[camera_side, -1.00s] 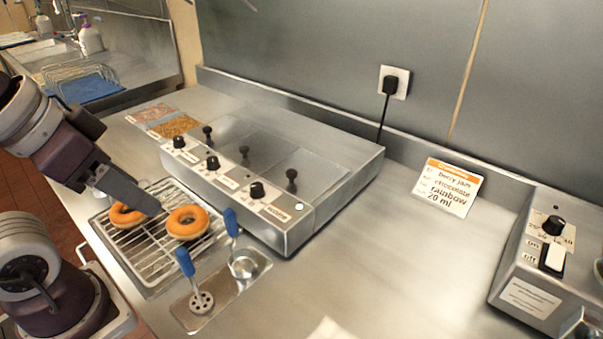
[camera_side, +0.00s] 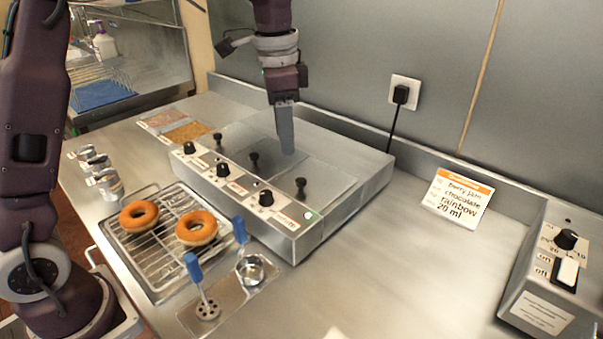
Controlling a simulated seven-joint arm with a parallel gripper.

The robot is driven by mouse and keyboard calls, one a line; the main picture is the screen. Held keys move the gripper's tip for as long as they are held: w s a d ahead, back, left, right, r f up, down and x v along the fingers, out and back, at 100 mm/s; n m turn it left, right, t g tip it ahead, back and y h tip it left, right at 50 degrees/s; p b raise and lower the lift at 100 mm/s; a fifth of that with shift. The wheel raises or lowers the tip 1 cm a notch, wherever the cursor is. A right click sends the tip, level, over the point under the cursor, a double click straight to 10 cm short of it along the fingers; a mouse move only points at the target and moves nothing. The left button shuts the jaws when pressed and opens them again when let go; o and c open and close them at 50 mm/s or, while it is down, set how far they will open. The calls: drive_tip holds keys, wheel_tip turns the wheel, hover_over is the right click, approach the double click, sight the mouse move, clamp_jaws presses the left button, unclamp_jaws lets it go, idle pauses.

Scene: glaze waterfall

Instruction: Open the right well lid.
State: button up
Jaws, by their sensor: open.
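The steel warmer (camera_side: 325,222) stands in the middle of the counter, with lids on top and a row of black dials along its front. The right well lid (camera_side: 325,180) lies flat and closed, with a black knob handle (camera_side: 300,187). The middle lid's knob (camera_side: 254,162) and the left lid's knob (camera_side: 218,142) stand to its left. My gripper (camera_side: 286,150) points straight down over the middle of the warmer, behind and left of the right knob and apart from it. Its fingers overlap in this view, and nothing shows between them.
Two donuts (camera_side: 196,228) lie on a wire rack (camera_side: 160,262) in front of the warmer. Blue-handled ladles (camera_side: 199,280) rest on a tray beside it. An order card (camera_side: 457,198) and a control box (camera_side: 545,275) are at the right. Counter between them is clear.

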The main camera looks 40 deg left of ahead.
sight(301, 179)
drive_tip(key=shift+m+g, duration=0.4)
drive_tip(key=shift+m, duration=0.2)
drive_tip(key=w+f, duration=0.4)
wheel_tip(301, 179, down, 7)
drive_tip(key=shift+f, duration=0.2)
drive_tip(key=shift+c, duration=0.3)
clamp_jaws()
drive_tip(key=shift+w+r, duration=0.1)
drive_tip(key=shift+w, duration=0.05)
